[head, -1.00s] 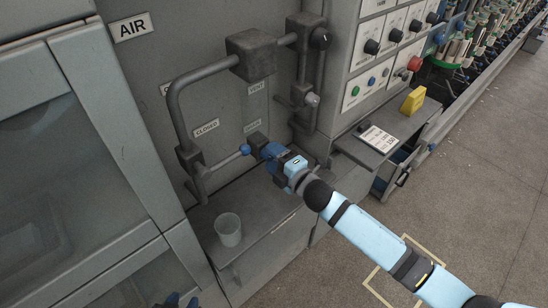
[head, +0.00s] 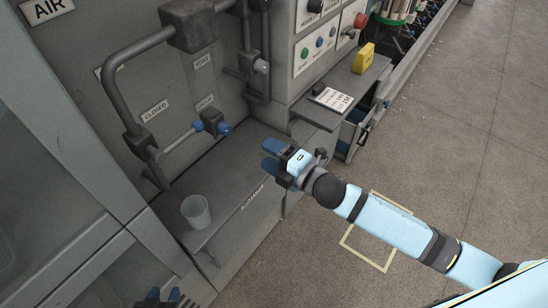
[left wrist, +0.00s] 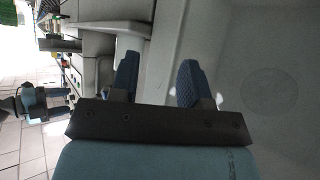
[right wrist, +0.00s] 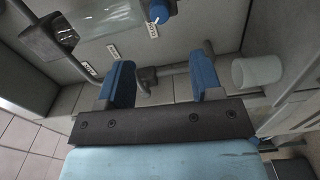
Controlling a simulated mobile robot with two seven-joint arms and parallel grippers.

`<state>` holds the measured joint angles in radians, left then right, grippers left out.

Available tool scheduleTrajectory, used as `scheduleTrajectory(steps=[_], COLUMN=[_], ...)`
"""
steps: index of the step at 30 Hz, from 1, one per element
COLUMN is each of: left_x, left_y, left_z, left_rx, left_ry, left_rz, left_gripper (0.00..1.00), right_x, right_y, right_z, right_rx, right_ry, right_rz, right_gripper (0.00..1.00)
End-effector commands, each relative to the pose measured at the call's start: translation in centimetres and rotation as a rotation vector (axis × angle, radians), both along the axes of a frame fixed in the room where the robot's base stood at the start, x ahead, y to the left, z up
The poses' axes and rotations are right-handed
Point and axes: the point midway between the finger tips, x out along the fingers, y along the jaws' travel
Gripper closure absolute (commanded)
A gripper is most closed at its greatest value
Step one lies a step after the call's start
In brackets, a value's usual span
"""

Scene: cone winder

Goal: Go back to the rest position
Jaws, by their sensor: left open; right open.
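My right gripper (head: 269,157) is in the middle of the head view, in front of the grey machine panel and apart from the valve. Its blue fingers stand apart in the right wrist view (right wrist: 158,82), with nothing between them. The valve's blue-ended handle (head: 211,123) is to its left, between the pipe and the panel labels. My left gripper (head: 162,301) shows only at the bottom edge of the head view. In the left wrist view (left wrist: 156,80) its fingers are apart and empty, beside a pale grey panel.
A translucent cup (head: 196,211) stands on the grey ledge (head: 232,182). A grey shelf (head: 318,112) holds a printed card (head: 332,99) and a yellow block (head: 363,58). A yellow floor outline (head: 388,262) lies under my right arm. The floor at the right is open.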

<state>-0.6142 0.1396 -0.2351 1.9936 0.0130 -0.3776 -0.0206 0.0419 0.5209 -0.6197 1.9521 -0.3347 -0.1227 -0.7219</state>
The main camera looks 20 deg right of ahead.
Motion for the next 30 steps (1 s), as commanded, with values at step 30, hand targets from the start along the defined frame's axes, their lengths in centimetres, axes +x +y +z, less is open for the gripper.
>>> scheduleTrajectory(steps=[30], left_x=[0.0], left_y=[0.1], left_z=[2.4], left_rx=[0.003], left_ry=[-0.002], left_rz=[0.003], left_gripper=[0.57], right_x=[-7.0], right_y=[-2.3], right_z=[-6.1], right_rx=[0.507], right_ry=[0.533], right_rz=[-0.256], right_gripper=[0.4])
